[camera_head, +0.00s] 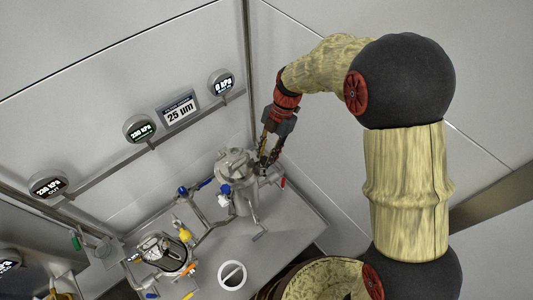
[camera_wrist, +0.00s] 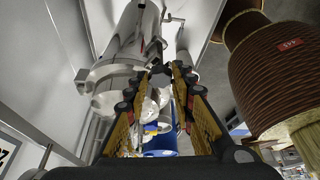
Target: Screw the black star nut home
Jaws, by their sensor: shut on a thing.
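My gripper (camera_head: 268,158) reaches down from above to the right edge of the steel tank's lid (camera_head: 234,161) in the head view. In the wrist view my gripper (camera_wrist: 168,78) has its two yellow-and-black fingers closed on a small dark piece, the black star nut (camera_wrist: 160,77), between the fingertips. The fingers hide part of the nut, and its thread and seating cannot be made out. The steel tank (camera_wrist: 118,75) shows beside the fingers in the wrist view. In the head view the nut is too small and covered to tell apart from the fingertips.
A smaller open-topped vessel (camera_head: 164,252) with pipes and coloured valve handles stands at the lower left. A white round port (camera_head: 232,275) is in the bench top. Gauges and a 25 µm display (camera_head: 179,109) hang on a rail along the wall behind.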

